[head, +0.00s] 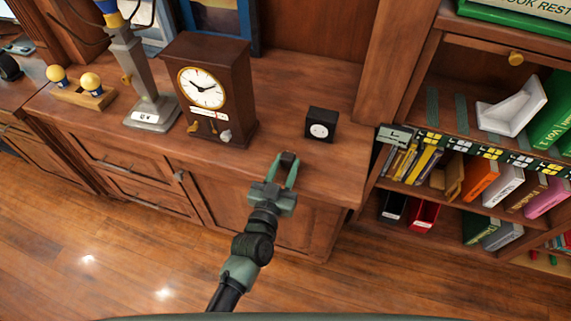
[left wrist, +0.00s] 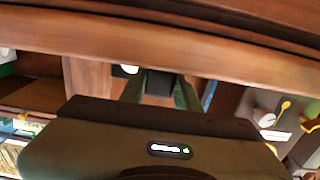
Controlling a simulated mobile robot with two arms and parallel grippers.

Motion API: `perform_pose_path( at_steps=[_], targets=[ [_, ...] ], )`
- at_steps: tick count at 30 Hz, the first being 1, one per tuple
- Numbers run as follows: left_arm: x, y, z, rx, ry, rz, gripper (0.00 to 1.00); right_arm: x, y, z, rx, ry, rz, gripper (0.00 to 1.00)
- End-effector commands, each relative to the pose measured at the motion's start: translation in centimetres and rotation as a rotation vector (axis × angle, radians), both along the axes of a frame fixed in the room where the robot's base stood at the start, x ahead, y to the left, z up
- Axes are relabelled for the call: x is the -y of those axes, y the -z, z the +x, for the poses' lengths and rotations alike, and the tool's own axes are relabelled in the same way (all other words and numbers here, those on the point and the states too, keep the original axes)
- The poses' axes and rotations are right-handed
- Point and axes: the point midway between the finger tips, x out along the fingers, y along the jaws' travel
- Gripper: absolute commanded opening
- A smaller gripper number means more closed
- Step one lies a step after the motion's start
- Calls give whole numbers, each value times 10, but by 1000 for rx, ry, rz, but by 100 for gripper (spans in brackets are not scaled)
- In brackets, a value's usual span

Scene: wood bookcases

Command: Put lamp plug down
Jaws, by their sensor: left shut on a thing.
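My left gripper (head: 284,170) is shut on a small dark plug (head: 288,157), held at the front edge of the wooden cabinet top. In the left wrist view the plug (left wrist: 158,84) shows as a dark block between the green fingers. I cannot tell whether it touches the wood. A black cube (head: 321,125) with a round white socket-like face stands on the cabinet top, just right of and behind the plug, apart from it. A grey lamp (head: 140,80) stands to the left, its top cut off. My right gripper is not in view.
A brown clock (head: 214,90) stands on the cabinet top left of the gripper. A wooden holder with two yellow-topped balls (head: 82,93) is at the far left. A bookcase (head: 476,190) with books stands at the right. Bare wood lies around the black cube.

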Motion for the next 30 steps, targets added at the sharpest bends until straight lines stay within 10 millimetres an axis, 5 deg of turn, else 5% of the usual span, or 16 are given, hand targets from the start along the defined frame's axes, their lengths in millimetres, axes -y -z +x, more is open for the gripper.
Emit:
perform_pose_path(
  at_steps=[9, 10, 12, 26, 30],
  targets=[
    [0, 6, 0, 3, 0, 1, 0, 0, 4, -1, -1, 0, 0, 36],
    [0, 7, 0, 2, 0, 2, 37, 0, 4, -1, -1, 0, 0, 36],
    [0, 7, 0, 2, 0, 2, 54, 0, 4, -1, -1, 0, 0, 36],
    [0, -10, 0, 2, -1, -2, 54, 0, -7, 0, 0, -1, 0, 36],
    [-9, -3, -27, -3, 0, 3, 54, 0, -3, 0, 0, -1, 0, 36]
  ],
)
